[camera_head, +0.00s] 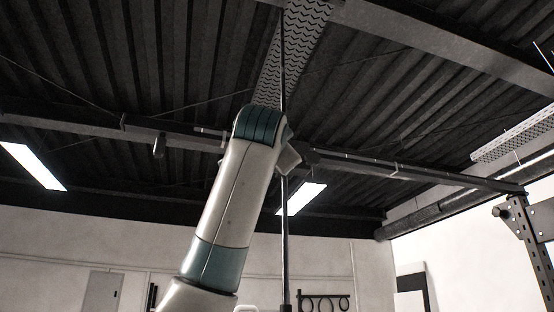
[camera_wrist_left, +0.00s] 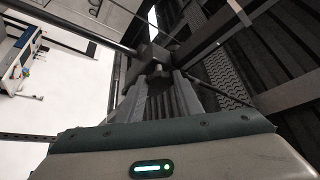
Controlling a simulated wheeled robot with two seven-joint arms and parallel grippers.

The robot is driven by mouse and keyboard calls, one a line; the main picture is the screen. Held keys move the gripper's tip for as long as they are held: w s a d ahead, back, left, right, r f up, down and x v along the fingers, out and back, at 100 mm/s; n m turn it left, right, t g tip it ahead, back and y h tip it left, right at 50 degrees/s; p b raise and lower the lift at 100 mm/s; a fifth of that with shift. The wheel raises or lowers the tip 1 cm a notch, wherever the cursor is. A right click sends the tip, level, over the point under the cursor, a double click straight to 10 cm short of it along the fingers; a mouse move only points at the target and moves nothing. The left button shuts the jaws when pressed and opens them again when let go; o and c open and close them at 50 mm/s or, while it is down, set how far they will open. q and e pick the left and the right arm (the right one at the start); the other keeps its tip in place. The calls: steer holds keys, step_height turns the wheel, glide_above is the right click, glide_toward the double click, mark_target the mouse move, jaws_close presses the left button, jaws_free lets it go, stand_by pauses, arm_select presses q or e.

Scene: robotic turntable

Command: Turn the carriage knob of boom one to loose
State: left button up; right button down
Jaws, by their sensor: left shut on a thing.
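My left gripper (camera_wrist_left: 159,80) is at the carriage in the left wrist view, its two grey fingers shut on the dark carriage knob (camera_wrist_left: 157,69). The knob sits on the underside of the dark carriage block (camera_wrist_left: 151,54), where a boom bar (camera_wrist_left: 75,22) meets it. In the head view my left arm rises from the bottom and its wrist hides most of the gripper and the knob. The knob's setting cannot be read. My right gripper is not in view.
A thin dark vertical pole (camera_head: 285,240) stands right beside my left wrist. Another dark hanging knob or fitting (camera_head: 159,146) shows on the boom's left part. A perforated metal upright (camera_head: 530,245) stands at the far right. Free air lies left of my arm.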

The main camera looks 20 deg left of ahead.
arm_select(q)
steer(key=shift+w+d+f+n+g+y+p, duration=0.1)
steer(key=shift+n+g+y+p, duration=0.25)
steer(key=shift+n+y, duration=1.7)
steer(key=shift+w+d+n+g+y+p, duration=0.25)
steer(key=shift+n+y, duration=0.95)
steer(key=shift+n, duration=1.7)
steer(key=shift+s+f+n+g+y+p, duration=0.1)
steer(key=shift+n+g+y+p, duration=0.25)
steer(key=shift+n+y, duration=1.7)
steer(key=shift+n+h, duration=0.3)
steer(key=shift+n, duration=0.4)
steer(key=o, duration=1)
steer(key=shift+s, duration=0.1)
